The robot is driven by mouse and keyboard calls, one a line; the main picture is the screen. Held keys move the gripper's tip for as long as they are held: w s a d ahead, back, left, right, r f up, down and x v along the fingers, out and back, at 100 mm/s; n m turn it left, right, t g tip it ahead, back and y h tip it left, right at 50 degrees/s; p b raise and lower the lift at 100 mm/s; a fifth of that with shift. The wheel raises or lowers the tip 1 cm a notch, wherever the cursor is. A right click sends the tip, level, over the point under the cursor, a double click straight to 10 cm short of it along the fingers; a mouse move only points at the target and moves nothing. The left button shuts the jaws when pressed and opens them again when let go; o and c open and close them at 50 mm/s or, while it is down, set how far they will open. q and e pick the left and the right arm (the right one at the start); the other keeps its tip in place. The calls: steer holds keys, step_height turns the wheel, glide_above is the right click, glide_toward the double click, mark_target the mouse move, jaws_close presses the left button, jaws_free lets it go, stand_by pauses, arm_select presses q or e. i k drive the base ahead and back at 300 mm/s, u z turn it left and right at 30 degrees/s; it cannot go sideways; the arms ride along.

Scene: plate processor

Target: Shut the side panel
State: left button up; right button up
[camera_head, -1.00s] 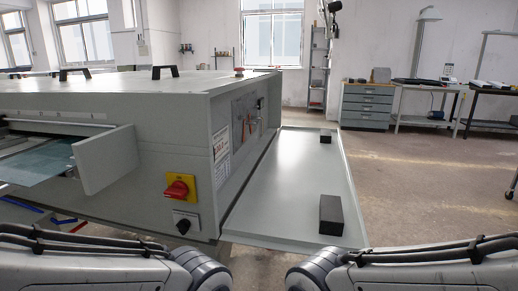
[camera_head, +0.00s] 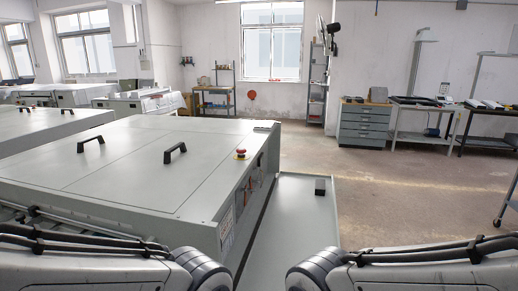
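The side panel (camera_head: 290,215) is a grey, shallow-rimmed door on the right end of the plate processor (camera_head: 140,160). It hangs open, lying about level and sticking out to the right of the machine. One dark block (camera_head: 320,187) shows on its inner face near the far end. The near part of the panel is hidden behind my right arm. The open side of the machine shows a narrow strip of its inside and a label. My two arms cross the bottom corners of the view. Neither gripper shows.
A red emergency button (camera_head: 241,154) and black handles (camera_head: 175,152) stand on the machine's top. A drawer cabinet (camera_head: 365,125) and work tables (camera_head: 425,112) stand at the back right. The floor (camera_head: 400,195) right of the panel is clear.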

mark_target(299, 220)
steer(key=k, duration=0.55)
steer(key=z, duration=0.7)
steer(key=i, duration=1.5)
steer(key=u, duration=0.65)
